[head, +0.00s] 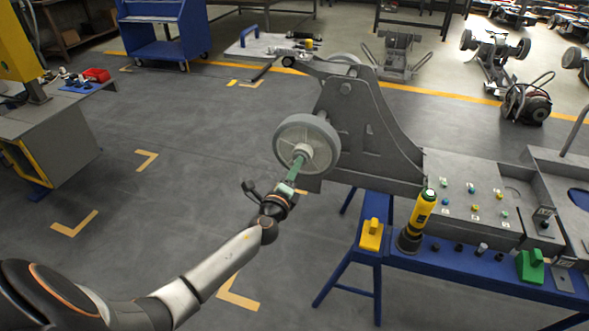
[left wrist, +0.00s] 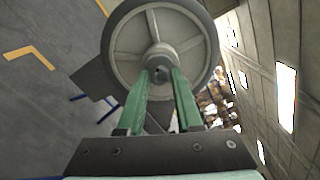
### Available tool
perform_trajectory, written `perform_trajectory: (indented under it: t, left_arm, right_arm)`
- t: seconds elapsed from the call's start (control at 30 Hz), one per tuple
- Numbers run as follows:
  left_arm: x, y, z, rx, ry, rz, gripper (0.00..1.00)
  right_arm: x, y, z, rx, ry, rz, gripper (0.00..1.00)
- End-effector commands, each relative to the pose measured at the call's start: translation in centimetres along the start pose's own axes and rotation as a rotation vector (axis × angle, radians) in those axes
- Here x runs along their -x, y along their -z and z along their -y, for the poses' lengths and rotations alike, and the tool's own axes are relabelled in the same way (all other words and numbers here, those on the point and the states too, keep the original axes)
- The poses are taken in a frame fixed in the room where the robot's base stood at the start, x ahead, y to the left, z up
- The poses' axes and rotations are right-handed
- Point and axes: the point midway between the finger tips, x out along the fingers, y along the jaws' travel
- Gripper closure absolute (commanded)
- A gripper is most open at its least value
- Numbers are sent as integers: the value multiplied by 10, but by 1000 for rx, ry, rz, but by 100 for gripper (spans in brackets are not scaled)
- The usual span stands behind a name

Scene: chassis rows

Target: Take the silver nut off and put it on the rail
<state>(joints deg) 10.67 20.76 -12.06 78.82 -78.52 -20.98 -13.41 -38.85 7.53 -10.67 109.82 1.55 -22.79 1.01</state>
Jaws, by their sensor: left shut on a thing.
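A grey spoked wheel (head: 292,140) is mounted on the side of a grey chassis frame (head: 375,125). It fills the upper middle of the left wrist view (left wrist: 122,42). My left gripper (head: 299,161) has its green fingers at the hub of the wheel. In the left wrist view the fingertips (left wrist: 160,74) close on a small silver nut (left wrist: 160,71) at the hub centre. The nut is mostly hidden by the fingers, and I cannot tell whether it is still on its thread. The blue rail (head: 455,265) runs along the bench front at right. My right gripper is out of view.
On the rail stand a yellow-and-black power tool (head: 417,220), a yellow block (head: 371,235), a green block (head: 531,265) and several small dark and silver pieces. A grey panel with coloured parts (head: 470,192) lies behind. The floor left of the wheel is clear.

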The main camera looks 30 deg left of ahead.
Motion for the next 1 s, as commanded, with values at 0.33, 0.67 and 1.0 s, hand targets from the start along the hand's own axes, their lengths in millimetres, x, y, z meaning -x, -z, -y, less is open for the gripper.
perform_trajectory:
  t: [0.33,0.67,1.0]
  left_arm:
    - [9,0,0,0,-1,0,100]
    - [25,0,0,0,0,0,100]
    - [38,0,0,-1,0,1,100]
  right_arm:
    - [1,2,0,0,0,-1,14]
    - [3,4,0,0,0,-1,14]
    - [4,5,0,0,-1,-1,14]
